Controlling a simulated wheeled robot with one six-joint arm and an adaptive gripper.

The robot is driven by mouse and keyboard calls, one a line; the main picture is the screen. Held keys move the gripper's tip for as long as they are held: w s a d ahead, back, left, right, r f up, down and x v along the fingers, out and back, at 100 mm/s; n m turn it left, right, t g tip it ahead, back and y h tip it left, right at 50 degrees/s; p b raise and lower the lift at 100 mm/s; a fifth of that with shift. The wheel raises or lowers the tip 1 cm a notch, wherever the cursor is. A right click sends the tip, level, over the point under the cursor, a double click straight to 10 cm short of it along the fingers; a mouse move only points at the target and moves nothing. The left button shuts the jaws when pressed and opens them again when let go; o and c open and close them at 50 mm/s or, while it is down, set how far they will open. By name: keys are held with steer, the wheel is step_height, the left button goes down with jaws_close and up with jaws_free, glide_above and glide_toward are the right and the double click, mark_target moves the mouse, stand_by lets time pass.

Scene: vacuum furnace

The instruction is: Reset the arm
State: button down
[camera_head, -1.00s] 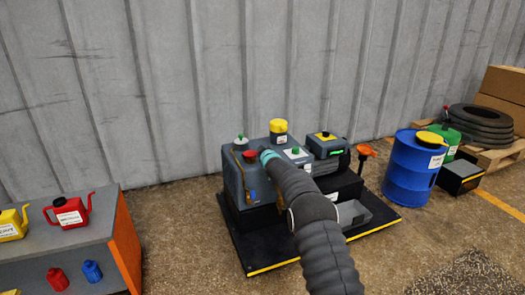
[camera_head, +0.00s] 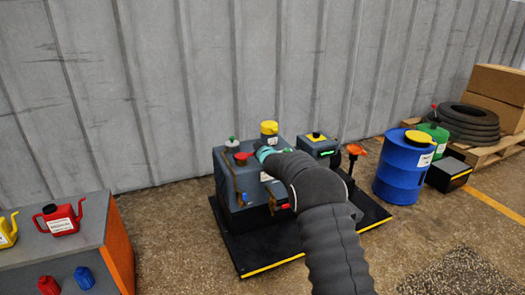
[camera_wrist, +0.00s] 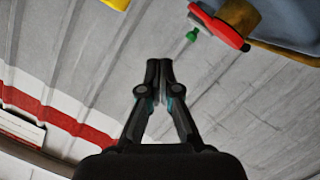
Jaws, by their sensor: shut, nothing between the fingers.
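My arm reaches up from the bottom of the head view and bends toward the grey machine (camera_head: 227,187), which stands on a black base with a yellow edge stripe. In the head view the arm covers part of the machine, and my fingertips cannot be made out. In the wrist view my gripper (camera_wrist: 159,70) is shut and empty, its two fingertips together. Behind it is the ribbed grey wall (camera_wrist: 80,60).
A grey bench (camera_head: 95,248) with red and yellow cans stands at the left. A blue drum (camera_head: 403,175), a green container (camera_head: 436,138), a dark box (camera_head: 449,173) and tyres (camera_head: 470,122) are at the right.

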steer(key=s+d+f+m+g+h, duration=0.25)
steer(key=s+d+f+g, duration=0.25)
steer(key=s+f, duration=0.55)
steer(key=s+d+m+g+h, duration=0.1)
steer(key=s+d+m+g, duration=0.2)
steer(key=s, duration=0.5)
steer(key=s+d+r+m+p, duration=0.1)
steer(key=s+d+r, duration=0.4)
steer(key=s, duration=1.1)
steer(key=s+d+r+m+g+h+p, duration=0.1)
steer(key=s+d+r, duration=0.3)
steer(key=s+r, duration=0.6)
steer(key=s+d+r+m+p, duration=0.1)
steer(key=s+d+r+m, duration=0.2)
steer(key=s, duration=1.9)
steer(key=shift+d+r+p, duration=0.3)
steer(key=shift+d+r, duration=1.05)
steer(key=shift+r, duration=1.1)
steer(key=shift+s+m, duration=0.1)
steer(key=shift+m, duration=0.15)
